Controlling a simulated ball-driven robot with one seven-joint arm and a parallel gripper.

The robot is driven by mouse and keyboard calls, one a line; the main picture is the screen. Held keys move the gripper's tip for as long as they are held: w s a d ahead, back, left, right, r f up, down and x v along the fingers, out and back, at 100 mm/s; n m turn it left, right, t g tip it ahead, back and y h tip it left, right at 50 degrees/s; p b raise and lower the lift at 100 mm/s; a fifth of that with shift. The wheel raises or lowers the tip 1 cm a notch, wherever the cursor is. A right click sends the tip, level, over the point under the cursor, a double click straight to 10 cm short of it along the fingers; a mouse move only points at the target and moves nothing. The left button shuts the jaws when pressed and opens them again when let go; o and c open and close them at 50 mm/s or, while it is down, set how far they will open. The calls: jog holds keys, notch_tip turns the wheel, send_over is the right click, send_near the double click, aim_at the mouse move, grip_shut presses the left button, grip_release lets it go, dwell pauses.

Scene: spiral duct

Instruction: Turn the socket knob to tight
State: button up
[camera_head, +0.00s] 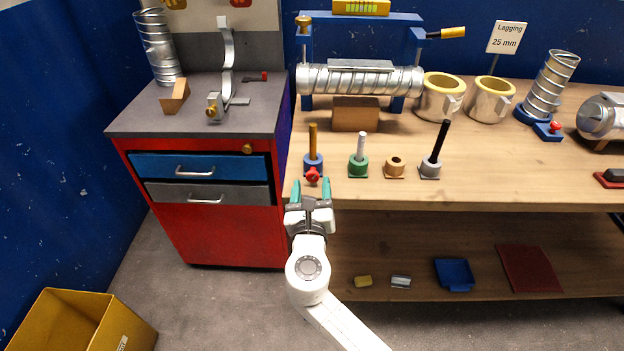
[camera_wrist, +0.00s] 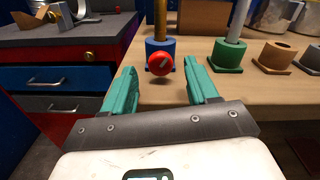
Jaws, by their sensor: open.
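A blue socket (camera_head: 313,162) stands at the left front edge of the wooden bench and holds an upright brown rod (camera_head: 313,138). A red knob (camera_head: 313,175) sits on its front, facing me. In the wrist view the red knob (camera_wrist: 160,64) is round with a pale line slanting across its face, in front of the blue socket (camera_wrist: 160,46). My gripper (camera_head: 311,187) has green fingers and is open and empty. In the wrist view the fingers of my gripper (camera_wrist: 161,82) are spread to the left and right, with the knob beyond their tips and between them.
A green socket (camera_head: 358,166) with a pale rod, a tan socket (camera_head: 395,167) and a grey socket (camera_head: 430,169) with a black rod stand to the right. A red drawer cabinet (camera_head: 222,225) is close on the left. A wooden bench (camera_head: 500,183) has a shelf below.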

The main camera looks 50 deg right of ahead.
aim_at(313, 174)
jog(key=shift+x, duration=1.45)
jog(key=c, duration=1.1)
